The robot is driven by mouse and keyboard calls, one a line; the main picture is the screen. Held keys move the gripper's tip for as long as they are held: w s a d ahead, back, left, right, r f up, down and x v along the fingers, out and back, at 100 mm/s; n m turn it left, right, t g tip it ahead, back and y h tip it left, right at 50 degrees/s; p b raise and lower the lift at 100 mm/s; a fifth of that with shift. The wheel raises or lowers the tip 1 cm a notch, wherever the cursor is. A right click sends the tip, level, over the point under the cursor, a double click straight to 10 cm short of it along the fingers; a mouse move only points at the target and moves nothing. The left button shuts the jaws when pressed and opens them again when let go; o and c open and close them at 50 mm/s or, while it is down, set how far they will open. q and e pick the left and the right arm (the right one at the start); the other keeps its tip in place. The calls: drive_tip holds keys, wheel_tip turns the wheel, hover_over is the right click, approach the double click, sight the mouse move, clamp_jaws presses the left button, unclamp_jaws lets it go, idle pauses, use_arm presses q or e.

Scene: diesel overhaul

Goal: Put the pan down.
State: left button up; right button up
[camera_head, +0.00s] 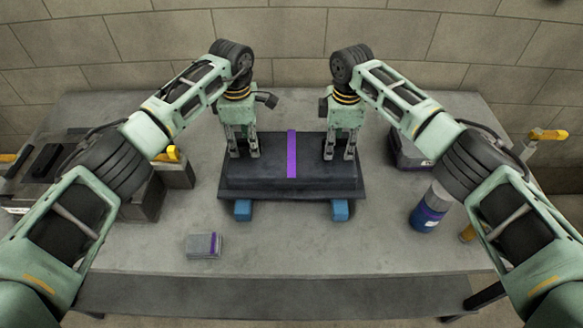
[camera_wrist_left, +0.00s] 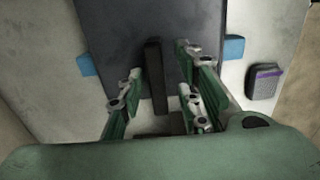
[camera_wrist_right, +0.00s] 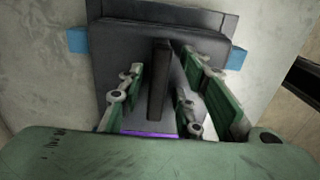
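The pan (camera_head: 260,180) is a dark, wide, shallow body with a flat flange and a purple stripe across its middle. It lies level on two blue blocks (camera_head: 243,210) (camera_head: 340,210) on the bench. My left gripper (camera_head: 243,153) points down at the pan's left part. Its fingers stand apart on either side of a dark upright bar (camera_wrist_left: 155,75), with gaps showing. My right gripper (camera_head: 340,155) points down at the pan's right part. Its fingers also stand apart around a similar bar (camera_wrist_right: 158,82). The pan's underside is hidden.
A small grey box (camera_head: 203,246) lies on the bench at front left. A blue-and-white bottle (camera_head: 428,208) stands right of the pan. Dark cases and bins (camera_head: 147,195) fill the left side, and another dark case (camera_head: 405,150) sits at right. The bench front is mostly clear.

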use_arm(q)
drive_tip(key=shift+w, duration=0.1)
use_arm(e)
drive_tip(key=shift+w, duration=0.1)
use_arm(q)
drive_tip(key=shift+r, duration=0.3)
use_arm(e)
drive_tip(key=shift+r, duration=0.2)
use_arm(q)
wheel_tip(320, 180, up, 11)
drive_tip(key=shift+r, duration=0.15)
use_arm(e)
wheel_tip(320, 180, up, 12)
drive_tip(key=shift+f, duration=0.25)
